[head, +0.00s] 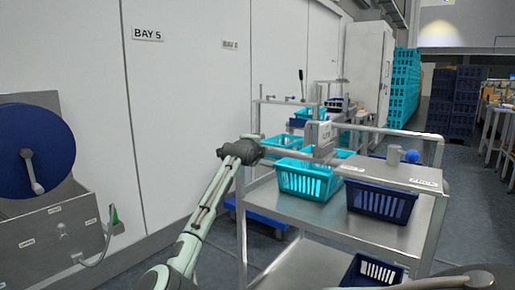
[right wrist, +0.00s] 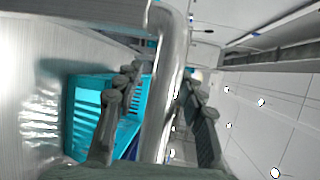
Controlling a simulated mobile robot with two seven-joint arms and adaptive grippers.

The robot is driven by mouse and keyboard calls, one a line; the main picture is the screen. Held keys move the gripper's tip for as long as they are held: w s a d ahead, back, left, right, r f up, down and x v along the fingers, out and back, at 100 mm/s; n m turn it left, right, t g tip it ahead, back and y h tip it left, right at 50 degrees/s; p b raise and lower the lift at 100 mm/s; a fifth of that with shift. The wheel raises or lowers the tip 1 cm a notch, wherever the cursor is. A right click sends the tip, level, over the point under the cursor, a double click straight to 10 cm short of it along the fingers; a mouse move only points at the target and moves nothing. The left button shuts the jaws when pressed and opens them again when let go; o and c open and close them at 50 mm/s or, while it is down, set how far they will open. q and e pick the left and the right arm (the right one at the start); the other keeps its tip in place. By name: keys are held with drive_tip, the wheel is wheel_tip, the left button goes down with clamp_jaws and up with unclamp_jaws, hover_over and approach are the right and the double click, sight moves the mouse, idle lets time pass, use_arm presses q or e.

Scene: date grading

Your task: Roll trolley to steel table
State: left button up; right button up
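The steel trolley (head: 302,268) stands in the middle of the head view, with a turquoise crate (head: 312,184) and a dark blue crate (head: 380,204) on its upper shelf. Another dark blue crate (head: 372,270) is on its lower shelf. My left gripper (head: 258,151) is at the left end of the trolley's near bar; its fingers are too small to read. In the right wrist view a steel tube (right wrist: 170,80) passes between the fingers of my right gripper (right wrist: 160,85), with a gap on one side. A turquoise crate (right wrist: 88,105) shows beyond. I cannot tell which table is the steel table.
A machine with a blue reel (head: 30,150) stands left. Turquoise crates (head: 404,85) are stacked behind. Grey floor (head: 480,220) is clear on the right.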

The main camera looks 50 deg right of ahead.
drive_tip(key=v, duration=1.2)
drive_tip(key=shift+w, duration=0.1)
